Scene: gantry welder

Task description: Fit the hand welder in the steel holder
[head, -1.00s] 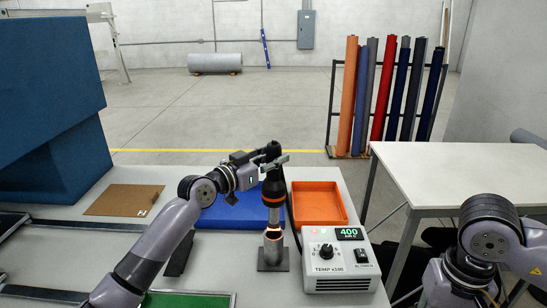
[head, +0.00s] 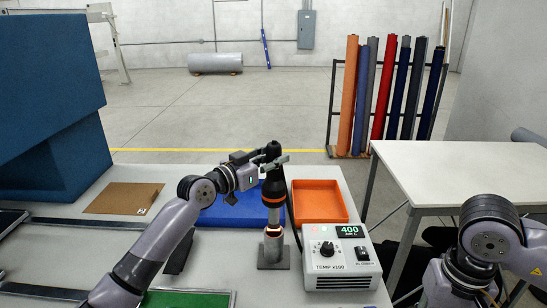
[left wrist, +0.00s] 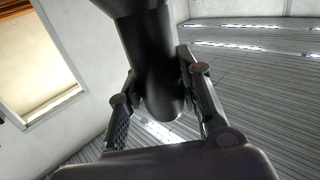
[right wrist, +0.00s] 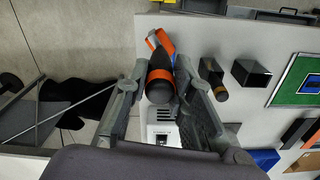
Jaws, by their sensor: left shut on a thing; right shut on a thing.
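The hand welder (head: 272,188) is black with an orange band and stands about upright in the head view. My left gripper (head: 272,160) is shut around its upper part; in the left wrist view the dark body (left wrist: 158,85) lies between the fingers. The steel holder (head: 273,250), a short tube on a flat plate, is right below the welder. The welder's lower end is at the tube's mouth; I cannot tell how deep it sits. My right gripper (right wrist: 160,95) is shut on a dark round-ended tool (right wrist: 160,82) with an orange band. It is outside the head view.
The white control box (head: 340,250), reading 400, stands right of the holder. Behind it is an orange tray (head: 320,203). A blue block (head: 230,212) lies behind the welder. A brown board (head: 124,199) lies at left and a green mat (head: 188,299) in front. A white table (head: 455,175) stands at right.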

